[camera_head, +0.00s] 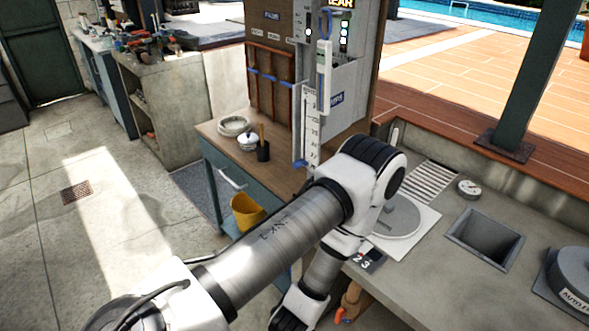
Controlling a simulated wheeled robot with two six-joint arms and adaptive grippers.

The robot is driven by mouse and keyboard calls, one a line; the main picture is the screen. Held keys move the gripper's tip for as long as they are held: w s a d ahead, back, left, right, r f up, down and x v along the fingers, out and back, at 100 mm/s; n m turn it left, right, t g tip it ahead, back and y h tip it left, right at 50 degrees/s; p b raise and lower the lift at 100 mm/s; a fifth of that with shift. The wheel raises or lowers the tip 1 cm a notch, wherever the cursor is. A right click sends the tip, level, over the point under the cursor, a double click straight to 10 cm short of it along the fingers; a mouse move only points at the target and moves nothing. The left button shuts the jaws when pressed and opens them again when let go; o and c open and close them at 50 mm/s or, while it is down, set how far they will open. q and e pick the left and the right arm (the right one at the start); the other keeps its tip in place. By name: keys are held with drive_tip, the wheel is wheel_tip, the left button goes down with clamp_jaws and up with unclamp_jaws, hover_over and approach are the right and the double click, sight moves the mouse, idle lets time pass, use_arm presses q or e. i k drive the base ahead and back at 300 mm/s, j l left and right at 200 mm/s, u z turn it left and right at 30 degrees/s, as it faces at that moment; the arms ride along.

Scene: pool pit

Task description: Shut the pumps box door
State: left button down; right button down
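A grey box with a blue label (337,99) that seems to read PUMPS is mounted on the wooden board (366,60) at top centre. Narrow upright light panels and a strip with a printed scale (311,125) stand at its left side. I cannot tell which of these is the box's door, or how far open it is. My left arm comes in from the lower left, bends at an elbow in front of the board's lower part, and runs down to the bottom edge. Its gripper is out of view. My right arm and gripper are not in view.
A grey counter at right holds a round grey lid (400,218), a gauge (469,188), a square basin (485,238) and a dark round unit (572,278). A blue bench (225,190) with a yellow bucket (246,212) stands at centre. The floor at left is clear.

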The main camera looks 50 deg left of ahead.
sight(344, 77)
drive_tip(key=i+l+u, duration=0.1)
drive_tip(key=u, duration=0.25)
drive_tip(key=i+l+u, duration=0.15)
drive_tip(key=u, duration=0.2)
drive_tip(key=i+l, duration=0.05)
drive_tip(key=i, duration=0.05)
